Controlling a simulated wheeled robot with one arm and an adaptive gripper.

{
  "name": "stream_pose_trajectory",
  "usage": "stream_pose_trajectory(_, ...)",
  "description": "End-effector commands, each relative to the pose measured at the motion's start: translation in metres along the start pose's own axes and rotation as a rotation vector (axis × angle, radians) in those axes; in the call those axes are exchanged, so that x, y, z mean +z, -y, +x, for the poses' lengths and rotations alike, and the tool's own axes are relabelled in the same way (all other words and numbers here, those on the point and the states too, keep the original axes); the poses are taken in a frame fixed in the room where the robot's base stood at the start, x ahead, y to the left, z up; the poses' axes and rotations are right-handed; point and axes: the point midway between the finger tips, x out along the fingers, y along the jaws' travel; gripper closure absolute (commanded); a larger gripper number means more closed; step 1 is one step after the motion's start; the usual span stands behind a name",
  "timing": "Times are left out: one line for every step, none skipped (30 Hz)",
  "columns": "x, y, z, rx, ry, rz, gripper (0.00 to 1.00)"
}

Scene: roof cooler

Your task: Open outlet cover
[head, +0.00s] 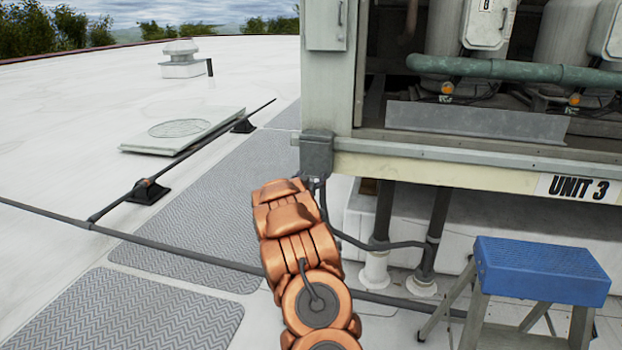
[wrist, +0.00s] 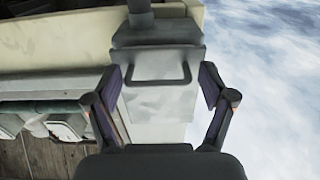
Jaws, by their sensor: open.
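The grey outlet box with its cover (head: 316,153) is fixed to the lower corner of the rooftop unit. In the wrist view, which is turned over, the outlet cover (wrist: 157,60) is ahead, with a dark U-shaped bar along its near edge. The cover looks closed, but I cannot be sure. My gripper (wrist: 160,84) is open and empty. Its two fingers stand either side of the bar, and I see no contact. In the head view my copper-coloured arm reaches up to just below the box and hides the gripper.
The rooftop unit (head: 448,170) has an open bay with pipes above. A blue-topped step stool (head: 542,270) stands at the lower right. Dark conduit (head: 200,252) crosses the roof under my arm. Grey walkway mats (head: 196,224) and open white roof lie left.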

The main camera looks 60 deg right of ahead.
Motion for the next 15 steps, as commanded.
stream_pose_trajectory(-0.0001, 0.0, 0.0001, 0.0, 0.0, 0.0, 0.18)
stream_pose_trajectory(-0.0001, 0.0, 0.0001, 0.0, 0.0, 0.0, 0.18)
stream_pose_trajectory(-0.0001, 0.0, 0.0, 0.0, 0.0, 0.0, 0.18)
stream_pose_trajectory(-0.0001, 0.0001, 0.0, 0.0, 0.0, 0.0, 0.18)
stream_pose_trajectory(-0.0002, 0.0, 0.0, 0.0, 0.0, 0.0, 0.18)
stream_pose_trajectory(-0.0002, 0.0001, 0.0, 0.0, 0.0, 0.0, 0.2)
stream_pose_trajectory(-0.0003, 0.0001, 0.0, 0.0, 0.0, 0.0, 0.23)
stream_pose_trajectory(-0.0003, 0.0001, 0.0, 0.0, 0.0, 0.0, 0.26)
stream_pose_trajectory(-0.0003, 0.0002, 0.0, 0.0, 0.0, 0.0, 0.3)
stream_pose_trajectory(-0.0003, 0.0002, 0.0, 0.0, 0.0, 0.0, 0.33)
stream_pose_trajectory(-0.0004, 0.0002, -0.0001, -0.001, 0.0, 0.0, 0.36)
stream_pose_trajectory(-0.0004, 0.0004, -0.0001, -0.001, 0.0, 0.0, 0.41)
stream_pose_trajectory(-0.0004, 0.0005, -0.0001, -0.001, 0.0, 0.0, 0.44)
stream_pose_trajectory(-0.0004, 0.0006, -0.0002, -0.001, 0.0, 0.0, 0.47)
stream_pose_trajectory(-0.0004, 0.0008, -0.0002, -0.001, 0.0, -0.001, 0.51)
